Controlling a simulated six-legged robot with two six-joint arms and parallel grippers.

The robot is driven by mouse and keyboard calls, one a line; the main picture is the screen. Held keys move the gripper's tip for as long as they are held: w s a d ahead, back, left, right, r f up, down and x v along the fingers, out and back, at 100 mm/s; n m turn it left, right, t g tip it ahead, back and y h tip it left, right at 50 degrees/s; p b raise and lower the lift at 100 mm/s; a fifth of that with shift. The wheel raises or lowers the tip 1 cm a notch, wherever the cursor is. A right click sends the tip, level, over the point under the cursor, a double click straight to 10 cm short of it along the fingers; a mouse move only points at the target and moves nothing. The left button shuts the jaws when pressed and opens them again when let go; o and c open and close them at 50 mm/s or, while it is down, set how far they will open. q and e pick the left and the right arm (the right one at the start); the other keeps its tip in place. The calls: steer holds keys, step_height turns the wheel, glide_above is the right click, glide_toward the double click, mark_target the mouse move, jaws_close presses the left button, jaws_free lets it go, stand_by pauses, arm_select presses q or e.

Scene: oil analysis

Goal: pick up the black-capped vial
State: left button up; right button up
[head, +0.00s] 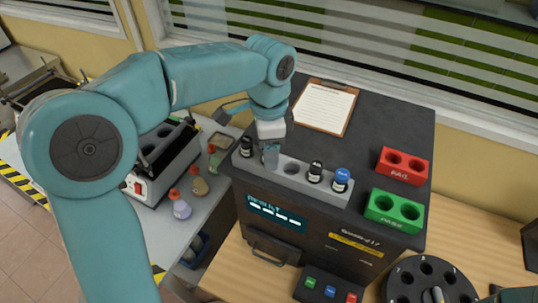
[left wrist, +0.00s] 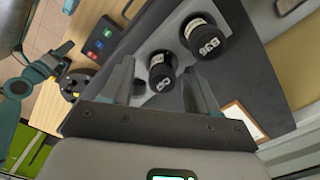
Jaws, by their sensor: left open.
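A grey vial rack (head: 325,191) lies along the front edge of the black analyser's top. A black-capped vial (head: 246,147) stands at its left end, another black-capped vial (head: 315,171) stands right of centre, and a blue-capped vial (head: 341,180) is at the right end. My left gripper (head: 271,157) points down over the rack, just right of the leftmost vial. In the left wrist view its open fingers (left wrist: 160,90) have a black-capped vial (left wrist: 162,76) between them, apparently not gripped; a second black cap (left wrist: 208,40) is farther off. My right gripper (left wrist: 58,58) shows only small, its jaws unclear.
A red FAIL block (head: 403,166) and a green PASS block (head: 395,212) stand on the analyser right of the rack. A clipboard (head: 325,107) lies behind it. A black round carousel (head: 430,280) is at lower right. Flasks (head: 181,207) stand on the left bench.

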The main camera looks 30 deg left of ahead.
arm_select(q)
steer(key=shift+w+a+f, duration=0.2)
steer(key=shift+f, duration=0.05)
steer(key=shift+s+d+r, duration=0.15)
steer(key=shift+s+d, duration=0.05)
jaws_close()
steer(key=shift+w+a, duration=0.15)
step_height(320, 180, up, 10)
steer(key=shift+f, duration=0.1)
